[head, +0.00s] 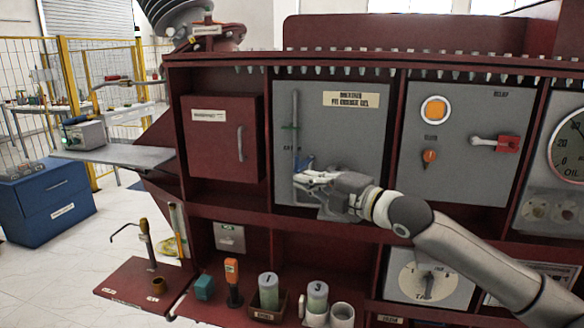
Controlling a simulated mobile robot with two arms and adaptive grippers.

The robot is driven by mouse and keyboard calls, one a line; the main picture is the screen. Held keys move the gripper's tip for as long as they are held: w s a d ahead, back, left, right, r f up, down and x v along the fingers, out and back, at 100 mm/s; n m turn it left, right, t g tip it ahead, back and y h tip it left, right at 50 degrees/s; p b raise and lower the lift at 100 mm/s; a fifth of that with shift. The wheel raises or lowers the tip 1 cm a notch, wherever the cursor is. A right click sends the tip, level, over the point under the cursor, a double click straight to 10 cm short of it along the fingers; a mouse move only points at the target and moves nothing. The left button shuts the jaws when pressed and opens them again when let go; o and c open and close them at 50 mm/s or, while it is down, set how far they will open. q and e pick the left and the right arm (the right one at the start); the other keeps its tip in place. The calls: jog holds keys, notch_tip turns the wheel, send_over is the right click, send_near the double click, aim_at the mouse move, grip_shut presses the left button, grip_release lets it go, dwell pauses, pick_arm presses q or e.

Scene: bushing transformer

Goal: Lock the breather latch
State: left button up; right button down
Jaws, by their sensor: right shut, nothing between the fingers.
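The grey breather panel (350,130) stands in the middle of the dark red cabinet, with a partly legible label across its top. My left gripper is not in view.
A red box door (222,140) with a handle is left of the panel. A panel with an orange lamp (435,110) and a red-handled switch (507,143) is to the right. Below, a shelf holds two labelled jars (268,290) and an orange-topped tool (232,280).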

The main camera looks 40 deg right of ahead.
jog(key=shift+w, duration=0.15)
jog(key=w+d+p, duration=0.2)
jog(key=w+p, duration=0.4)
jog(key=w, duration=0.3)
jog(key=shift+f, duration=0.15)
dwell(0.7)
dwell(0.4)
